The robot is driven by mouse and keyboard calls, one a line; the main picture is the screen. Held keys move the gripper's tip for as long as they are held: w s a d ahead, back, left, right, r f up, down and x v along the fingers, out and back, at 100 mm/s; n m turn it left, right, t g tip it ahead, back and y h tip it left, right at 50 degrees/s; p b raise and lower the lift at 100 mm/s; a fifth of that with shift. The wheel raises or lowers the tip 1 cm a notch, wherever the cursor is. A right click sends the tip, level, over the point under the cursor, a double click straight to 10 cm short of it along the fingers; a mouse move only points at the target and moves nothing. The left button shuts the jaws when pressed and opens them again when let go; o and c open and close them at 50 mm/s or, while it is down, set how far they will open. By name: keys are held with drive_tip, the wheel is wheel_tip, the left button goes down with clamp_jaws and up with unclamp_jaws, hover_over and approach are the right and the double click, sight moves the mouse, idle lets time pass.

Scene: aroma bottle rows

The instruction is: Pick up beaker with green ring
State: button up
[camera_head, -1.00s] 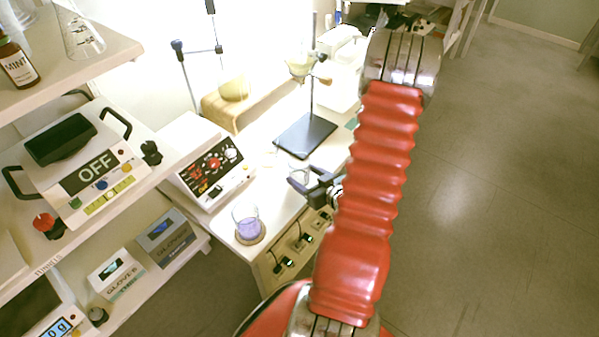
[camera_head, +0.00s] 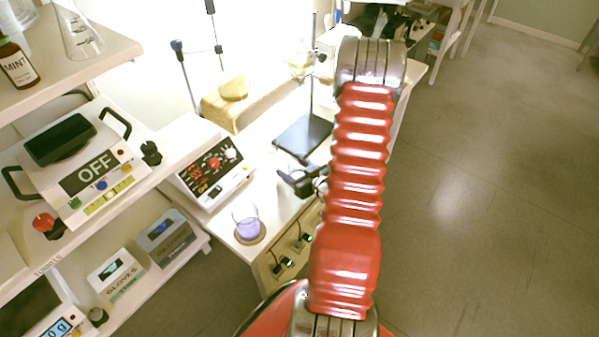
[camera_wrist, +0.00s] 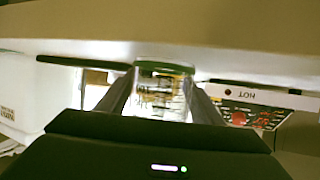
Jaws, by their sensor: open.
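The beaker with the green ring (camera_wrist: 163,92) shows in the wrist view as clear glass with dark markings and a green band at its upper edge in the picture. My gripper (camera_wrist: 160,83) is open, with one dark finger on each side of the beaker. I cannot tell whether either finger touches the glass. In the head view my gripper (camera_head: 290,182) is low over the bench, right of the hot plate. The clear beaker there is mostly hidden by the gripper.
A beaker with purple liquid (camera_head: 246,223) stands on a round coaster near the bench's front corner. The hot plate (camera_head: 212,165) is left of my gripper. A stand with a dark base (camera_head: 303,136) is behind it. Shelves with equipment fill the left.

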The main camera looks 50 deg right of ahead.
drive_tip(key=shift+w+f, duration=0.15)
drive_tip(key=shift+w, duration=0.2)
drive_tip(key=shift+d, duration=0.1)
drive_tip(key=shift+c, duration=0.4)
drive_tip(key=c, duration=0.8)
